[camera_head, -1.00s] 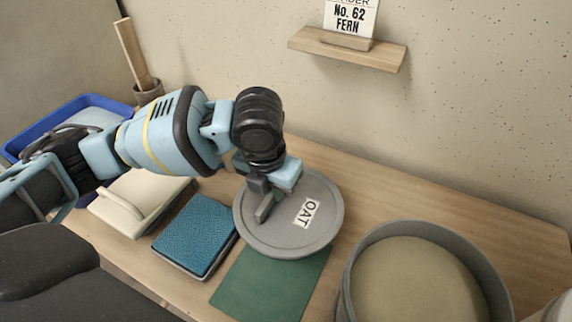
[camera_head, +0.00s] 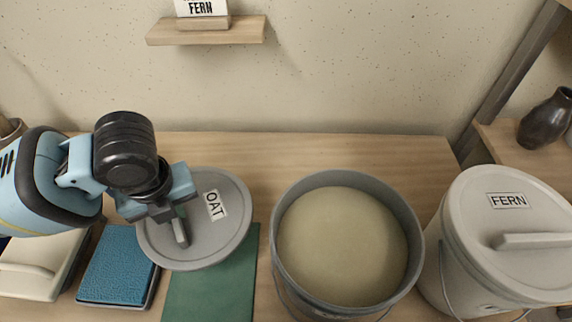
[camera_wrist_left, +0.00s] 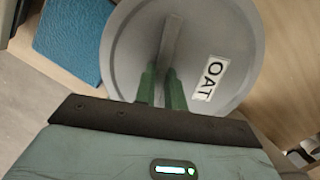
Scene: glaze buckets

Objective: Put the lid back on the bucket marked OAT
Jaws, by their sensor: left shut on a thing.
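The grey round lid marked OAT (camera_head: 226,236) is level over the green mat (camera_head: 238,285), left of the open bucket. I cannot tell whether it touches the mat. My left gripper (camera_head: 178,222) is shut on the lid's bar handle. The left wrist view shows the green fingers (camera_wrist_left: 162,88) at the handle and the OAT lid (camera_wrist_left: 225,35) beneath them. The open grey bucket (camera_head: 281,265) holds pale glaze. I see no label on its visible side. My right gripper is not in view.
A lidded bucket marked FERN (camera_head: 458,270) stands close to the open bucket's right. A blue pad (camera_head: 115,265) and a cream lidded box (camera_head: 35,265) lie to the left. A small wall shelf (camera_head: 205,35) holds a FERN card. The bench behind is clear.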

